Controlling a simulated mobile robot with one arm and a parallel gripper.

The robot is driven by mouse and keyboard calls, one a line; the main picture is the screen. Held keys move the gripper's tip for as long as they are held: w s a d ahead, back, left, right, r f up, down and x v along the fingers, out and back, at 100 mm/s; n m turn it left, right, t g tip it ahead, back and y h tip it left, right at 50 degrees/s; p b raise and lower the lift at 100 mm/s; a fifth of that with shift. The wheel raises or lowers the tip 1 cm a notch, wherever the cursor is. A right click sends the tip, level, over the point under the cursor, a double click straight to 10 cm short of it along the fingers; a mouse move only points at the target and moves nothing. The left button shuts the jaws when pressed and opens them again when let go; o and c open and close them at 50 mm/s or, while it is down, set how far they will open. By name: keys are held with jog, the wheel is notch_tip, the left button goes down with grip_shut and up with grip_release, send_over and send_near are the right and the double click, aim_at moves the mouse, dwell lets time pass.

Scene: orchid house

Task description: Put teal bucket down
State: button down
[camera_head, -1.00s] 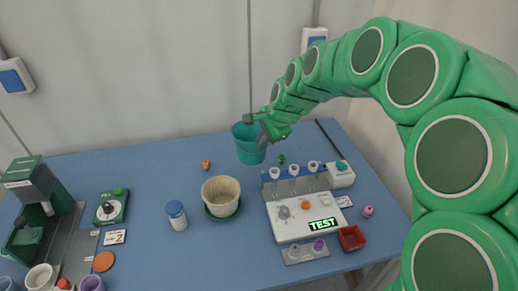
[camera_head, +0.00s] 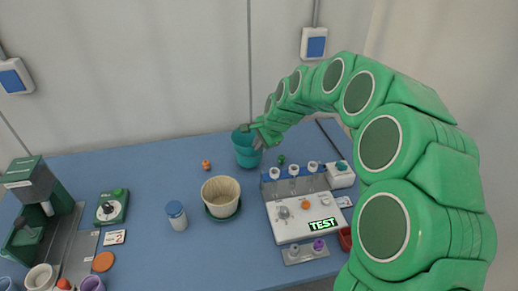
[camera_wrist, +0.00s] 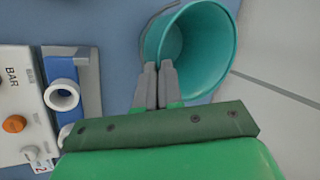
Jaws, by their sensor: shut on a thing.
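The teal bucket (camera_head: 243,154) is at the back of the blue table (camera_head: 150,190) in the head view, behind the cream pot. My gripper (camera_head: 262,136) is at the bucket's upper right side. In the wrist view my gripper (camera_wrist: 159,84) is shut on the bucket's near rim, and the teal bucket (camera_wrist: 205,50) shows its open, empty inside. A thin wire handle hangs at its side. Whether the base touches the table cannot be told for sure.
A cream pot (camera_head: 221,195) on a green saucer stands in front of the bucket. A small orange thing (camera_head: 206,165) lies left of it. A white panel device (camera_head: 303,216) with a row of white cups is to the right. The table left of the bucket is largely clear.

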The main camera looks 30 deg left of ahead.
jog(key=shift+f, duration=1.15)
jog(key=c, duration=1.3)
grip_release()
jog(key=v, duration=1.2)
